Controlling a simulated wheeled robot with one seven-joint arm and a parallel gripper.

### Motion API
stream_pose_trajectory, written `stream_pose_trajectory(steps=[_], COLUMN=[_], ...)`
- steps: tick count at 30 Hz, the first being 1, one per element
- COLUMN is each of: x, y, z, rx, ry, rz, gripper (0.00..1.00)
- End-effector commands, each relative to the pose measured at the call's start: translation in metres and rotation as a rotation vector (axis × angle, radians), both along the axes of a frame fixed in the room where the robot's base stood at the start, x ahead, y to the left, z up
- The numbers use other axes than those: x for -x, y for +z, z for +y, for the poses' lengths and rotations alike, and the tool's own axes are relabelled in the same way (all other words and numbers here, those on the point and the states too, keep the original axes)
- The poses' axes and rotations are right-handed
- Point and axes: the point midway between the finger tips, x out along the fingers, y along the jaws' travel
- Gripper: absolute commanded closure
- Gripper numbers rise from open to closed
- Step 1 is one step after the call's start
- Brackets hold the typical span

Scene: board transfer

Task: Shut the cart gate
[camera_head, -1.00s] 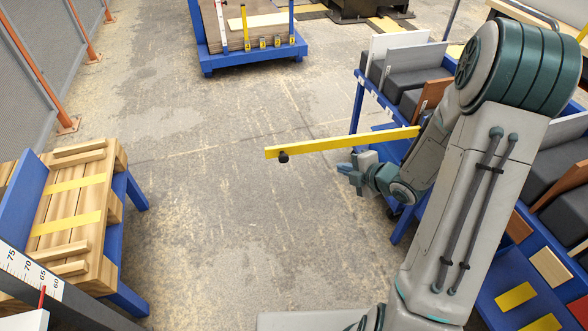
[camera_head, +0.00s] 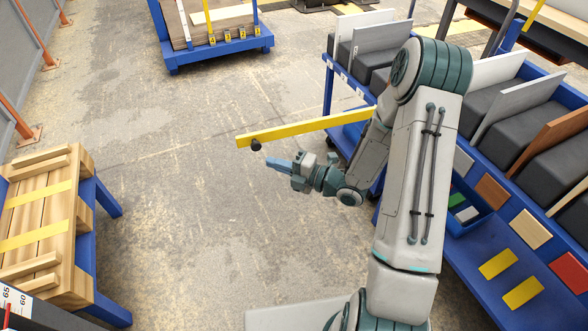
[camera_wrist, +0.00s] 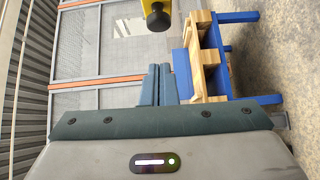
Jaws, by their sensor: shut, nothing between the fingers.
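The cart gate is a long yellow bar (camera_head: 305,127) that sticks out from the blue cart (camera_head: 328,95) over open floor in the head view. A black knob (camera_head: 256,145) sits at its free left end. My gripper (camera_head: 272,163) is shut and empty. In the head view it shows just below and right of the knob. In the wrist view the shut fingers (camera_wrist: 157,85) point ahead and the knob (camera_wrist: 157,17) is above them, apart, with part of the yellow bar (camera_wrist: 145,5) at the top edge. The bar's hinge end is hidden behind my arm.
The blue cart holds dark grey blocks and upright boards on the right. A wooden pallet (camera_head: 45,215) on a blue stand is at left. Another blue cart (camera_head: 222,50) stands at the back. The floor between is clear.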

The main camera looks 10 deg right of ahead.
Motion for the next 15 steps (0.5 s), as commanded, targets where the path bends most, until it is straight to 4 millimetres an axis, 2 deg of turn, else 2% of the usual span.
stream_pose_trajectory(steps=[2, 6, 15], x=[-0.008, -0.031, -0.046], y=[-0.001, -0.001, -0.001], z=[0.015, 0.016, 0.020], rx=[0.000, 0.001, -0.001], ry=[0.003, -0.001, -0.001], rz=[0.000, -0.002, 0.001], gripper=[1.00, 1.00, 1.00])
